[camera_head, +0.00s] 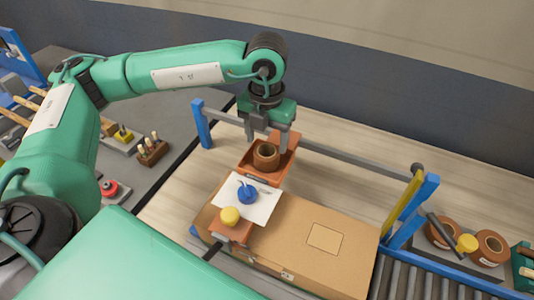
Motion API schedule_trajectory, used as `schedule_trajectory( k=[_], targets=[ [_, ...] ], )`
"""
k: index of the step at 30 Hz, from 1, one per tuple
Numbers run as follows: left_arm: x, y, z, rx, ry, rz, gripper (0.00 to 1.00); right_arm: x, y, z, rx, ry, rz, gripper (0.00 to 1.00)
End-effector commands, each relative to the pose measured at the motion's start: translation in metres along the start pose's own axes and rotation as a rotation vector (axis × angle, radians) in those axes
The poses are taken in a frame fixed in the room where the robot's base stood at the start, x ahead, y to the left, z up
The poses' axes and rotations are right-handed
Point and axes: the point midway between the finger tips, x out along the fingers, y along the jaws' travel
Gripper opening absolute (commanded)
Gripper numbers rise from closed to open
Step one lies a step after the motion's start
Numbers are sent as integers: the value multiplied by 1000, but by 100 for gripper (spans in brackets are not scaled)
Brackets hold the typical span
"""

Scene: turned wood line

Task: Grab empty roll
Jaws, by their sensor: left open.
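A brown hollow roll (266,157) stands upright in a small orange-brown tray (285,163) near the middle of the view. Its open centre looks dark and empty. My left gripper (267,143) comes down from above with its fingers apart, one to each side of the roll's upper end. I cannot tell whether the fingers touch it. My right gripper is not in view.
A cardboard box (325,265) lies in front of the tray, with white paper (264,203), a blue object (247,194) and a yellow-topped piece (230,215) close by. A grey bar (350,154) runs behind. Brown rolls (490,247) and rollers (432,285) are at right.

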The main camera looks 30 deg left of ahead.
Motion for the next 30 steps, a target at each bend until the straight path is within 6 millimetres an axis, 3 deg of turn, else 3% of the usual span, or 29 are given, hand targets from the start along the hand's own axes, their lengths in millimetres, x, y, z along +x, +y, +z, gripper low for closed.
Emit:
schedule_trajectory(
  k=[7,12,20,25,30],
  targets=[
    [26,-2,-5,0,5,2,63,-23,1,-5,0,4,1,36],
    [47,-2,-4,-1,2,1,63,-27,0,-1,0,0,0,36],
    [51,-2,-4,0,0,0,63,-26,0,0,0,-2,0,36],
    [50,-2,-4,0,0,0,30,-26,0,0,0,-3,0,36],
    [50,-2,-4,0,0,0,30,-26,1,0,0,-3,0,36]
  ],
)
